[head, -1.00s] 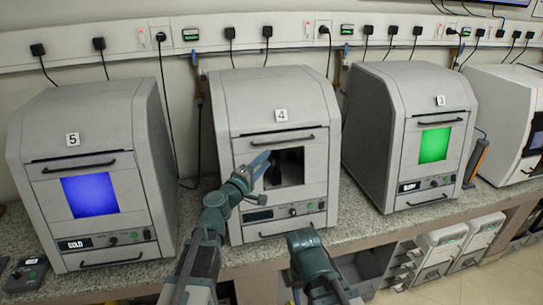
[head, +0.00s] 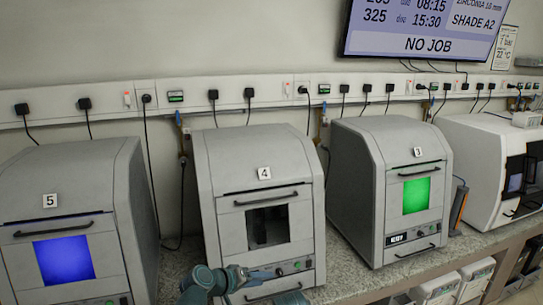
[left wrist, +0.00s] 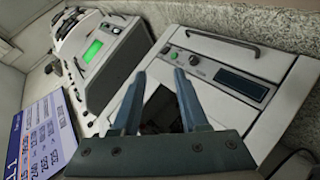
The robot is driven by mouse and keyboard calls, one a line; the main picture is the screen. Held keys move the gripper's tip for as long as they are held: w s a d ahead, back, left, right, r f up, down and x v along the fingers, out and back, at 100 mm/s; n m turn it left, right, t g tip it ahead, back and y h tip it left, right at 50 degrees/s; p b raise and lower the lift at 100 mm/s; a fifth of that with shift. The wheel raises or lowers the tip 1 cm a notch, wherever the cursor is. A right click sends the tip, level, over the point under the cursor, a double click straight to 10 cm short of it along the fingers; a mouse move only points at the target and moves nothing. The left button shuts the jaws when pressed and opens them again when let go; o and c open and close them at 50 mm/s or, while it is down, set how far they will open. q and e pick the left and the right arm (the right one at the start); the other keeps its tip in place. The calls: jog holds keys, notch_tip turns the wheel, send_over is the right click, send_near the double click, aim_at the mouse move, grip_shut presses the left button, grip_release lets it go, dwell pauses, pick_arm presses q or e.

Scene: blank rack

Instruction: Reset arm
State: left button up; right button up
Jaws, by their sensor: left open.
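My left gripper (head: 264,274) shows at the bottom of the head view, in front of the lower panel of machine 4 (head: 222,165). In the left wrist view its two blue fingers (left wrist: 160,84) are apart with nothing between them. Behind them are the dark window and the control panel (left wrist: 232,80) of a grey machine. I cannot tell the exact gap to its front. A teal piece of my right arm shows at the bottom edge of the head view; the right gripper is not seen.
Machine 5 (head: 110,185) with a blue window stands left, and machine 3 (head: 362,160) with a green window stands right. A white machine (head: 470,150) is at far right. They stand on a speckled counter (head: 350,278). A wall screen (head: 415,28) reads "NO JOB".

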pick_arm(q)
jog(key=s+a+f+m+g+y, duration=0.3)
jog(key=s+a+f+g+y, duration=0.6)
jog(key=s+a, duration=0.45)
jog(key=s+d+m, duration=0.1)
jog(key=s+d, duration=0.2)
jog(key=d, duration=0.2)
jog(key=s+d+f+m+t, duration=0.1)
jog(key=s+d+m, duration=0.1)
jog(key=d, duration=0.4)
jog(key=shift+s+d+y, duration=0.2)
jog(key=shift+s+y, duration=0.2)
jog(key=shift+s, duration=0.1)
jog(key=shift+f, duration=0.1)
